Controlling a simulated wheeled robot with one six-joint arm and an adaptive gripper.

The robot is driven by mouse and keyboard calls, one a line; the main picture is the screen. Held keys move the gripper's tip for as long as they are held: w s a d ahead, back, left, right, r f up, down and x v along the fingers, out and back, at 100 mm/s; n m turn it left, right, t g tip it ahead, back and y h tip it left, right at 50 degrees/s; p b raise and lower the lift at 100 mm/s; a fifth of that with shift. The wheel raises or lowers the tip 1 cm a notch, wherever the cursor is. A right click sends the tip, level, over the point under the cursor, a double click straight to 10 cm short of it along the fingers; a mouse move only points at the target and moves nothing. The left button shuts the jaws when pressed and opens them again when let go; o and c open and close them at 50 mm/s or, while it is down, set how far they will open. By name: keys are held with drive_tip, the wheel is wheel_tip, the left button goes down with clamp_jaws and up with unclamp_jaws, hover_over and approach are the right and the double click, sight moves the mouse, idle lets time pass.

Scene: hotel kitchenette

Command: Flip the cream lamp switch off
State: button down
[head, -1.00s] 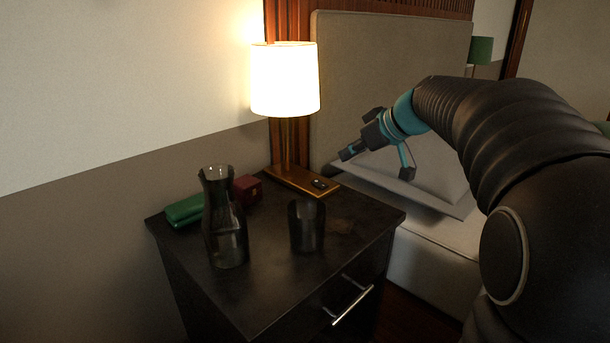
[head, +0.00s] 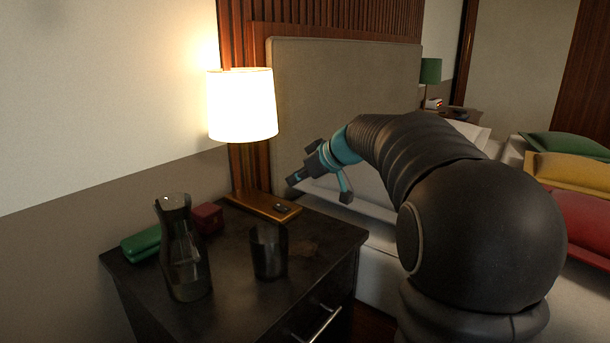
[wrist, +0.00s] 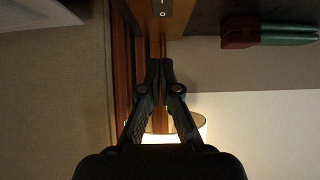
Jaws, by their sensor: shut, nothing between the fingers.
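The cream-shaded lamp (head: 242,105) is lit and stands at the back of the dark nightstand (head: 235,300). Its small dark switch (head: 281,208) is on the right end of the brass base (head: 250,204). In the wrist view the switch (wrist: 162,8) shows at the top edge, partly cut off, with a light ring mark. My gripper (head: 291,181) is shut and empty. It is above and slightly right of the switch in the head view, apart from it. In the wrist view my gripper's fingertips (wrist: 160,65) show below the switch.
A glass carafe (head: 182,255) and dark tumbler (head: 268,252) stand on the nightstand in front of the lamp. A red box (head: 207,217) and green case (head: 140,244) lie left of its base. The bed is at right, with a green lamp (head: 430,70) beyond.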

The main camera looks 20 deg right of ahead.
sight(286, 208)
drive_tip(key=x, duration=0.3)
drive_tip(key=shift+w+a+f, duration=0.15)
drive_tip(key=shift+f, duration=0.05)
drive_tip(key=f, duration=0.3)
drive_tip(key=shift+w+a+f+b, duration=0.1)
drive_tip(key=shift+w+a+b, duration=0.1)
drive_tip(key=shift+w+b, duration=0.1)
drive_tip(key=shift+f, duration=0.5)
drive_tip(key=shift+a, duration=0.1)
